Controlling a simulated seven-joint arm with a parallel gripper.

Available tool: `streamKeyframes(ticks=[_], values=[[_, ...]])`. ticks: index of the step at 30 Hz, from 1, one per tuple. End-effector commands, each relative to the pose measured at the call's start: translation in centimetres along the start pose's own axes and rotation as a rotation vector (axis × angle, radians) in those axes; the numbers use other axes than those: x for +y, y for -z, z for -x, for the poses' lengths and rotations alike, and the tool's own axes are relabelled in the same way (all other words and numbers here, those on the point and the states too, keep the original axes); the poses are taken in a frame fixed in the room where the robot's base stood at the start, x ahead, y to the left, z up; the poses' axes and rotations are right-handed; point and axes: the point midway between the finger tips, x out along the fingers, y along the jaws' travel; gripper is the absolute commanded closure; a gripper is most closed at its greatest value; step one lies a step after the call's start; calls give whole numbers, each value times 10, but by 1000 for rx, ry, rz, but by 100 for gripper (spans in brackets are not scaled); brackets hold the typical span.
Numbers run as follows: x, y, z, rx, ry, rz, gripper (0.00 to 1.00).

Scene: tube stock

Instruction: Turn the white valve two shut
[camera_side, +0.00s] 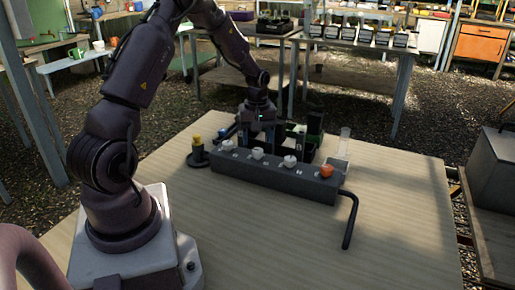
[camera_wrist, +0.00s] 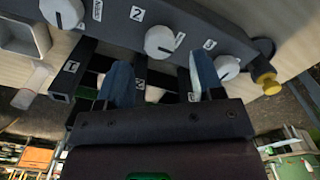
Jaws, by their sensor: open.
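The dark valve block (camera_side: 215,174) lies across the table with a row of white knobs and one orange knob. The middle white knob (camera_side: 257,153) looks like valve two; in the wrist view this white knob (camera_wrist: 160,40) sits beside a label reading 2 (camera_wrist: 137,13). A dark mark shows on its face, but I cannot tell its setting. My gripper (camera_side: 262,132) points down just behind the block. In the wrist view my gripper (camera_wrist: 160,78) has its two blue fingers spread, with nothing held between them. The knob is just beyond the fingertips, apart from them.
A dark rack (camera_wrist: 92,52) with numbered labels lies under the fingers, behind the block. The orange knob (camera_side: 327,170) and a bent black pipe (camera_side: 350,222) are at the right end. A yellow-topped fitting (camera_side: 197,150) stands left. The table front (camera_side: 270,240) is clear.

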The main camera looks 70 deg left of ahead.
Motion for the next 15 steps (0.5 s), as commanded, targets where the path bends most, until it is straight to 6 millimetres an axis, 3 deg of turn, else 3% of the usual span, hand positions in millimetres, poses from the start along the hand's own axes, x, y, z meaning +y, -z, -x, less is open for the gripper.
streamKeyframes(ticks=[6,15], values=[[0,0,-31,-1,1,0,39],[0,0,-39,1,-1,0,39]])
